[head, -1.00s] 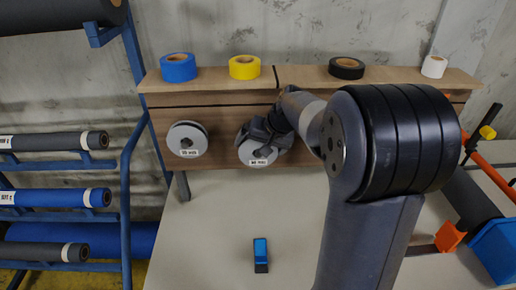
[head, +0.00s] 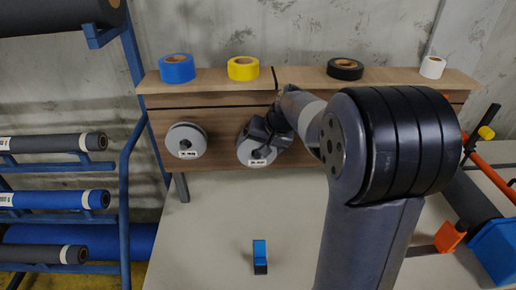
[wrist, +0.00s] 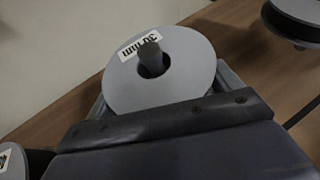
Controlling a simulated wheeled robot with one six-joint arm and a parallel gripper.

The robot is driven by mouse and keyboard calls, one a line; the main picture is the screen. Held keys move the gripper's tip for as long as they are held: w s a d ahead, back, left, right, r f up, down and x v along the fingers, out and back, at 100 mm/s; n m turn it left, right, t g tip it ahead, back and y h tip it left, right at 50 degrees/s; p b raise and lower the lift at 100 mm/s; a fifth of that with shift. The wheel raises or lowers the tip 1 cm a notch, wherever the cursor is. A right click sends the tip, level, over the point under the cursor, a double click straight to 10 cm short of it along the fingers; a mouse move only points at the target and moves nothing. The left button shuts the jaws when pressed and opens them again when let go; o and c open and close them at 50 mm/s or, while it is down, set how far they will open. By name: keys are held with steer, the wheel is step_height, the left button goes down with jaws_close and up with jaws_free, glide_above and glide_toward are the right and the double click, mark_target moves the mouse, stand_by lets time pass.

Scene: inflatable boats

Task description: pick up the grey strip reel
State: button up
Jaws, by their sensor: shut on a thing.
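The grey strip reel (head: 250,157) is a pale disc with a white label, in front of the wooden board in the head view. My gripper (head: 262,138) reaches it from the right and is shut on it. In the wrist view the reel (wrist: 185,75) sits between my two fingers, its label reading "30 mm". A dark peg end shows at its central hole; I cannot tell whether the reel is clear of the peg. A similar reel (head: 186,141) hangs to its left. The lower part of the held reel is hidden by my gripper in the wrist view.
Blue (head: 177,68), yellow (head: 243,68), black (head: 345,69) and white (head: 432,67) tape rolls stand on the wooden ledge (head: 295,78). A blue rack (head: 127,170) with fabric rolls stands at left.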

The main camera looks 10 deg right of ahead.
steer(key=shift+s+r, duration=0.1)
steer(key=shift+r, duration=0.5)
steer(key=s+a+b, duration=0.1)
steer(key=s+b, duration=0.1)
steer(key=s, duration=0.6)
steer(key=s+a+b, duration=0.2)
steer(key=s, duration=0.7)
steer(key=shift+s+a+b, duration=0.25)
steer(key=shift+b, duration=0.05)
steer(key=shift+d, duration=0.1)
